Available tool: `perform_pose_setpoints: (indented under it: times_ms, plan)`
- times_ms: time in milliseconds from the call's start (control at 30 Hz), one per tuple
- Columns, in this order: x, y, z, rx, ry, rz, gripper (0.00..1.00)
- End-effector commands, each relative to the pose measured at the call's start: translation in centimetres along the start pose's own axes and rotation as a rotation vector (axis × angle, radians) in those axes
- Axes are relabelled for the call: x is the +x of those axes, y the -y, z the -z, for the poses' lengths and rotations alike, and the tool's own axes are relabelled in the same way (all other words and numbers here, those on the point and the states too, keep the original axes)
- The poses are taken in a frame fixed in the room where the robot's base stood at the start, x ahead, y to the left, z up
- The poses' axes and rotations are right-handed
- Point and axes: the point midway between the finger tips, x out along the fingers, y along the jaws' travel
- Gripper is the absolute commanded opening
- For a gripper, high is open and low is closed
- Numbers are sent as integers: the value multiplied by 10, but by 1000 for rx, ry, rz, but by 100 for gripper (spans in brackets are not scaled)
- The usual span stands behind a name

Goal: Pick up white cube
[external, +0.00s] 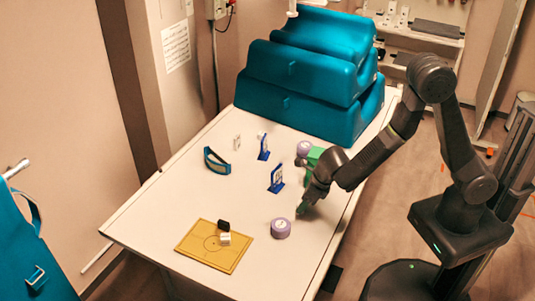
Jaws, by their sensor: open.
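The white cube (224,239) is small and sits on the yellow board (201,258) near the table's front left. A black block (223,225) is right behind the cube, touching it or nearly so. My gripper (301,210) points down over the right part of the table, behind and to the right of the purple round container (281,228). It is well away from the white cube. The gripper is open; its fingers are small and partly hidden by the arm here, and I see nothing held in it.
Blue stands (275,178) and (263,148) blue-white cards stand mid-table. A blue curved band (216,160) lies left. A purple roll (304,148) and green object (314,156) are behind my gripper. Large teal cushions (300,90) fill the back. The table's left front is clear.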

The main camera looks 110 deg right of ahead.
Motion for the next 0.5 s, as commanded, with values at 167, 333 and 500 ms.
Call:
perform_pose_setpoints:
  times_ms: [167,333,500]
  plan:
    - [14,0,0,1,1,-1,53]
    - [14,0,0,1,1,-1,53]
    - [14,0,0,1,1,-1,29]
